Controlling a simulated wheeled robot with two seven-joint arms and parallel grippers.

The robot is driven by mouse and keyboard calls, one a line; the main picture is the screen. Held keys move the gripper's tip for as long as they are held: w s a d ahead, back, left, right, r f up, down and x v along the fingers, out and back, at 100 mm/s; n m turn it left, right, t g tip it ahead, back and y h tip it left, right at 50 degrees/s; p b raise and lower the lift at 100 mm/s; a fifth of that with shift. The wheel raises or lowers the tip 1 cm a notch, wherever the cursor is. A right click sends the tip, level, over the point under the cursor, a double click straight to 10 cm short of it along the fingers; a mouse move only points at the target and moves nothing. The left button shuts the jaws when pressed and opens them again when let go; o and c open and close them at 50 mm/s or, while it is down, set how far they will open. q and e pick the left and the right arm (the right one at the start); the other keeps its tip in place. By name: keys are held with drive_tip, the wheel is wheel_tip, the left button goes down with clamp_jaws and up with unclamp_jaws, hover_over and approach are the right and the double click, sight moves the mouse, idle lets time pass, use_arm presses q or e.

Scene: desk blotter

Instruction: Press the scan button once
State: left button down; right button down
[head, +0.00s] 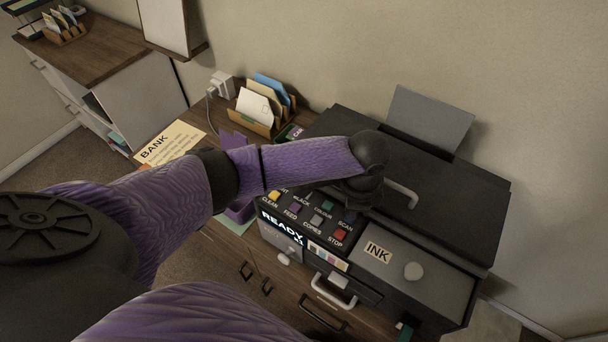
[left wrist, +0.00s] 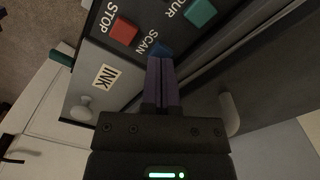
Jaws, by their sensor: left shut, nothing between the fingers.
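The black printer (head: 440,180) stands on the wooden desk with its button panel facing me. The blue scan button (left wrist: 164,47) shows in the left wrist view beside its SCAN label, partly covered by my fingers. My left gripper (left wrist: 158,62) is shut and empty, with its purple fingertips right at the scan button. I cannot tell whether they touch it. In the head view my left wrist hangs over the panel and hides the fingertips. The red stop button (head: 340,234) is close by. The display (head: 281,227) reads READY. My right gripper is not in view.
Other coloured buttons sit close to scan, including a teal one (left wrist: 200,12). The grey INK cover (head: 413,272) is to the right. The printer's lid handle (head: 402,194) stands up near my wrist. A letter holder (head: 262,108) and a BANK paper (head: 172,142) lie behind my arm.

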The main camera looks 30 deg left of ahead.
use_arm(q)
drive_tip(key=shift+f, duration=0.55)
drive_tip(key=shift+r, duration=0.1)
wheel_tip(320, 180, up, 7)
drive_tip(key=p, duration=0.8)
drive_tip(key=shift+r, duration=0.15)
drive_tip(key=shift+f, duration=0.2)
